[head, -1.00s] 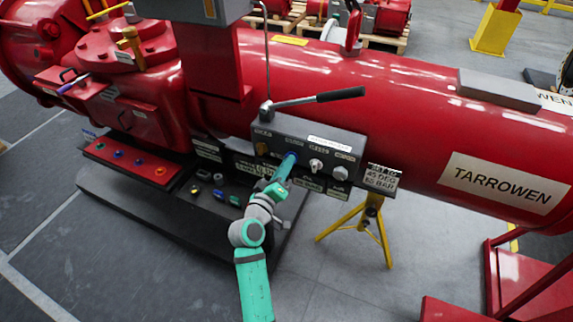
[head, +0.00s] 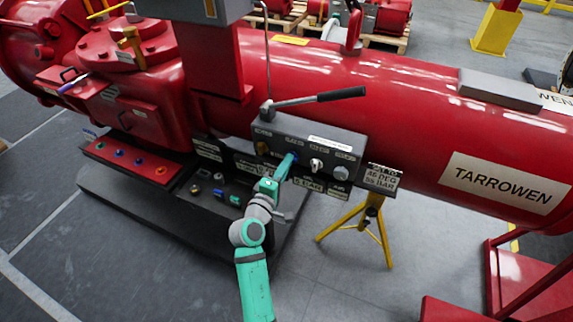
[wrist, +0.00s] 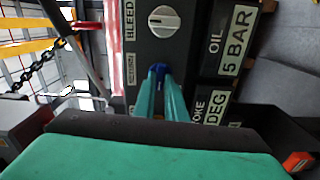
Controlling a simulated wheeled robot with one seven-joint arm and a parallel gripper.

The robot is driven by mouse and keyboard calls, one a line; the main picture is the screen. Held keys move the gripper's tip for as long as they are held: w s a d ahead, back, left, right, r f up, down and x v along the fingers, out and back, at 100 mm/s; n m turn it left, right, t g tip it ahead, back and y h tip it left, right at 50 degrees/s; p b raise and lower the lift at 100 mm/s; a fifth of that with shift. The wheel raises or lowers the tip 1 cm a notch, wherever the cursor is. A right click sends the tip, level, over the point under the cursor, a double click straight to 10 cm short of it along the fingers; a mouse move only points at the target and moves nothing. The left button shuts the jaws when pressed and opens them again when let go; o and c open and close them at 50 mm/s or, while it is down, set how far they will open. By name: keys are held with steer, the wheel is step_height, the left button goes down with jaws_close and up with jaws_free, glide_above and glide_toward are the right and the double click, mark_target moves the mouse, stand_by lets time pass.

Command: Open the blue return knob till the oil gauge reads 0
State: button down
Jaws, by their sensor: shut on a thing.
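The blue return knob (wrist: 158,69) is on the front of the dark control block (head: 262,131). Only a little of it shows between my fingertips. My gripper (wrist: 160,84) is shut on it, its two green fingers reaching straight to the panel; it also shows in the head view (head: 288,163). The oil gauge plate (wrist: 236,50) reads OIL 5 BAR in the wrist view, where it appears sideways. In the head view it is small, below the block (head: 308,186).
A silver knob (wrist: 164,21) beside the BLEED label is close to the blue knob. A black-handled lever (head: 318,98) sits atop the block. A yellow stand (head: 372,225) is at right. A red tank (head: 400,115) fills the back.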

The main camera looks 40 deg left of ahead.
stand_by(0.4)
steer(key=c, duration=1.8)
jaws_free()
steer(key=v, duration=1)
steer(key=shift+s, duration=0.4)
steer(key=shift+d, duration=0.1)
